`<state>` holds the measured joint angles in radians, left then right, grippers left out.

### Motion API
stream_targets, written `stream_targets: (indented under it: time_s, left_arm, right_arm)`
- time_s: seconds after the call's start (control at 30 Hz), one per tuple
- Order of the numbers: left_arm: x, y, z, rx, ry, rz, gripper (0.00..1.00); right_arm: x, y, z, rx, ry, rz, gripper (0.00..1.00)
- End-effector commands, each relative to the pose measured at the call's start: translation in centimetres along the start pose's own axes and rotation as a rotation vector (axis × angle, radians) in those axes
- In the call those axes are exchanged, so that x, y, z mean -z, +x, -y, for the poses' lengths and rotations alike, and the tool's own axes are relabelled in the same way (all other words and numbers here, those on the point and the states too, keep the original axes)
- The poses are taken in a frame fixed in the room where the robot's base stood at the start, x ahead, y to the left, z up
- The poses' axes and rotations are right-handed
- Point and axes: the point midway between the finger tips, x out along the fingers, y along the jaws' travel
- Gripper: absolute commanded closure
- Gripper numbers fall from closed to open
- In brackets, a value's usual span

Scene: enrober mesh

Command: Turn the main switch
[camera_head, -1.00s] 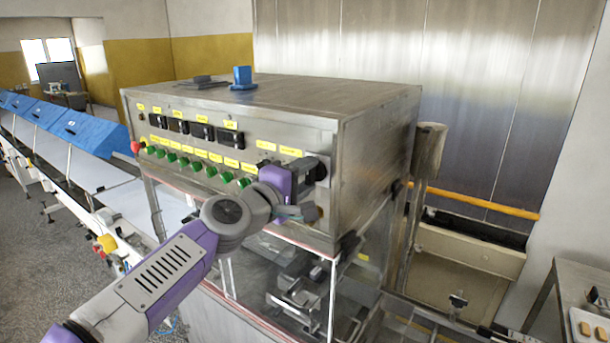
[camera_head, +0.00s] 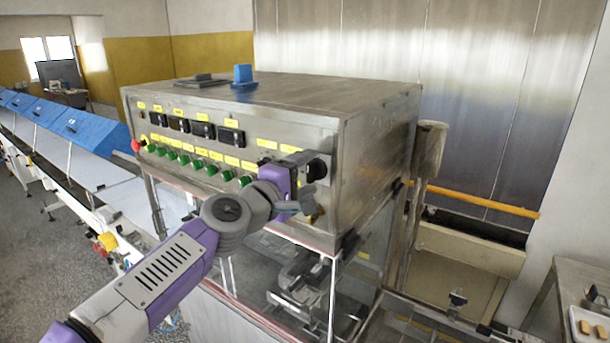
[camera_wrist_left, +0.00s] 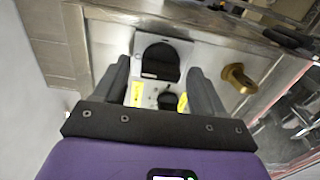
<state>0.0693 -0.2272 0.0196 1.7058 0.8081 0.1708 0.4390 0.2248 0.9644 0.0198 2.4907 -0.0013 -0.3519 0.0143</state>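The main switch, a black rounded knob on a light grey plate, shows in the left wrist view (camera_wrist_left: 160,62). In the head view the dark switch (camera_head: 318,168) sits at the right end of the control panel, partly hidden by my left gripper. My left gripper (camera_head: 308,187) is close in front of the panel. In the left wrist view its two dark fingers (camera_wrist_left: 160,70) are apart, one on each side of the switch, with visible gaps. I cannot tell how far the fingertips are from the plate. My right gripper is not in view.
The steel cabinet (camera_head: 375,150) carries a row of green buttons (camera_head: 197,165), dark displays (camera_head: 203,130) and a red knob (camera_head: 136,146). A brass knob (camera_wrist_left: 237,78) is right of the fingers in the wrist view. A blue-covered conveyor (camera_head: 90,128) runs at left.

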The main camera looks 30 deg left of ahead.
Motion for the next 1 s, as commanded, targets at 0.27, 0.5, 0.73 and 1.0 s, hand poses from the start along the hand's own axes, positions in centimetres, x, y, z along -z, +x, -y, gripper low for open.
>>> stream_targets:
  time_s: [0.27, 0.5, 0.73, 1.0]
  left_arm:
    - [0.0, -0.3, 0.0, -0.001, 0.002, 0.000, 0.30]
    - [0.1, -3.5, -0.1, -0.003, 0.003, -0.002, 0.30]
    - [0.1, -6.7, 0.0, -0.002, 0.002, -0.002, 0.30]
    - [0.0, -7.6, 0.0, 0.000, 0.001, 0.000, 0.30]
  right_arm:
    - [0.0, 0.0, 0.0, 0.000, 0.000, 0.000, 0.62]
    - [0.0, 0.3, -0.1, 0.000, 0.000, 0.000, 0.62]
    - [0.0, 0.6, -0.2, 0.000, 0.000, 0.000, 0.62]
    - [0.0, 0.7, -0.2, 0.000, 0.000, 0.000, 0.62]
